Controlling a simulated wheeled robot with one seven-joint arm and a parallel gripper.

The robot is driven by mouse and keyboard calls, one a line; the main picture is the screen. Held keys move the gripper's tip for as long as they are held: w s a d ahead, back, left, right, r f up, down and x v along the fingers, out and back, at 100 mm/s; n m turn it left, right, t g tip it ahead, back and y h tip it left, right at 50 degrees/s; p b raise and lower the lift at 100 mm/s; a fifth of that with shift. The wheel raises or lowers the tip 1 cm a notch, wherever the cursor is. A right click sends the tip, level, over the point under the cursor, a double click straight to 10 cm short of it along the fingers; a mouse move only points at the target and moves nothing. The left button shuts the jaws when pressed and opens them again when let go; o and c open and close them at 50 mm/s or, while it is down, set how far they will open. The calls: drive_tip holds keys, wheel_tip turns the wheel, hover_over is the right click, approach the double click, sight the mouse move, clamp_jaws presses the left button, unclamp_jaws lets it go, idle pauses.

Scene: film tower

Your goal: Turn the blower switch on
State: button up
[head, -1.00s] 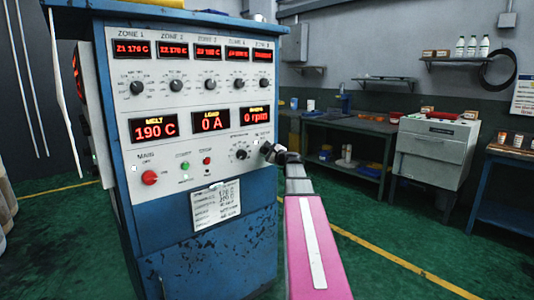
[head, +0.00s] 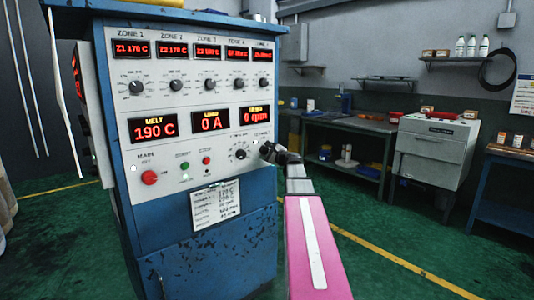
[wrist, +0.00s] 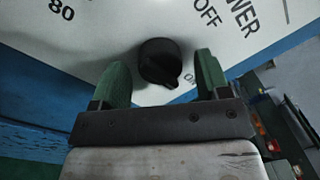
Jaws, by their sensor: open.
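The blower switch is a black rotary knob (wrist: 160,62) on the white panel, with "OFF" and part of a word ending in "WER" printed beside it in the wrist view. Its pointer end is toward the lower right of that picture, near a partly covered "ON" marking. My gripper (wrist: 162,85) is open, with one green finger on each side of the knob and a visible gap to each. In the head view my gripper (head: 267,152) is at the lower right of the control cabinet's panel (head: 215,168) and hides the switch.
The blue cabinet (head: 215,250) carries lit red displays, several knobs and a red main switch (head: 149,177). A bench (head: 340,124) and a grey machine (head: 436,150) stand behind on the right. Green floor (head: 400,235) is open at right.

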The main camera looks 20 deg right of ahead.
drive_tip(key=v, duration=1)
drive_tip(key=shift+s, duration=0.3)
